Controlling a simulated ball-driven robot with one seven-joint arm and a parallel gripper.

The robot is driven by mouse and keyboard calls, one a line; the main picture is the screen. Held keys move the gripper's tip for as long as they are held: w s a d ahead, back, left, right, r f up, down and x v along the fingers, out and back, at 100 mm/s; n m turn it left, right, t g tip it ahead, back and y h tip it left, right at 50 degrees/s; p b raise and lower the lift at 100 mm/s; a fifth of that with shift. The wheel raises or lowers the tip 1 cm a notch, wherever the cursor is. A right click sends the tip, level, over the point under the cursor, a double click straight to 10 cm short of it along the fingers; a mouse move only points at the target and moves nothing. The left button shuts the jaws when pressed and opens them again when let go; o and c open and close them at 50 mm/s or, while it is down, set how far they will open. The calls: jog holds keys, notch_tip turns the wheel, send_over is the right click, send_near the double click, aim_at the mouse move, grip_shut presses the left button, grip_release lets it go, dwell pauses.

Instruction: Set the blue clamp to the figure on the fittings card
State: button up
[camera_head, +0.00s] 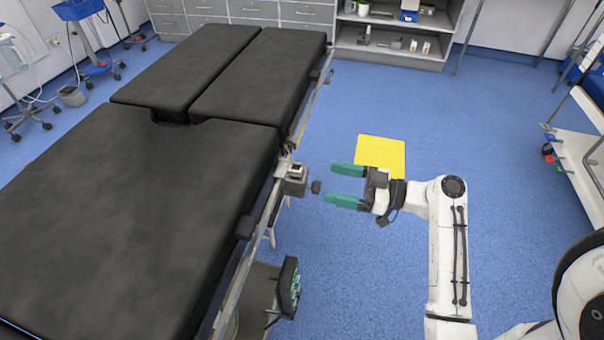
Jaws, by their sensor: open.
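My gripper (340,185) is at the centre right, its two teal fingers apart and pointing left, with nothing between them. A dark grey clamp block (294,185) sits on the table's side rail (262,222). A small black knob (316,186) sticks out from it toward my gripper, just left of the fingertips and apart from them in the picture. I see no clearly blue clamp on the rail. I see no readable fittings card; no figure or scale mark can be made out.
The black-padded operating table (120,220) fills the left. A plain yellow square (392,150) shows on the blue floor behind my gripper. A white trolley (580,160) stands at the right edge, grey shelves (395,50) at the back. The floor between is clear.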

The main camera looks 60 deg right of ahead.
aim_at(307, 177)
jog(key=x, duration=0.8)
jog(key=shift+w+a+p, duration=0.1)
jog(key=shift+w+p, duration=0.2)
jog(key=shift+c, duration=0.2)
jog(key=shift+f, duration=0.1)
jog(key=c, duration=1.4)
jog(key=s+a, duration=0.1)
jog(key=a, duration=0.2)
jog(key=s+a+b, duration=0.1)
jog(key=a, duration=0.2)
jog(key=s+a, duration=0.1)
jog(key=a, duration=0.2)
jog(key=shift+s+a+f+b, duration=0.2)
jog(key=shift+s+b, duration=0.05)
jog(key=shift+b, duration=0.1)
jog(key=shift+s+a+r, duration=0.15)
jog(key=shift+s+a, duration=0.05)
jog(key=shift+a, duration=0.35)
jog(key=o, duration=1.4)
jog(key=shift+o, duration=0.2)
jog(key=shift+d, duration=0.1)
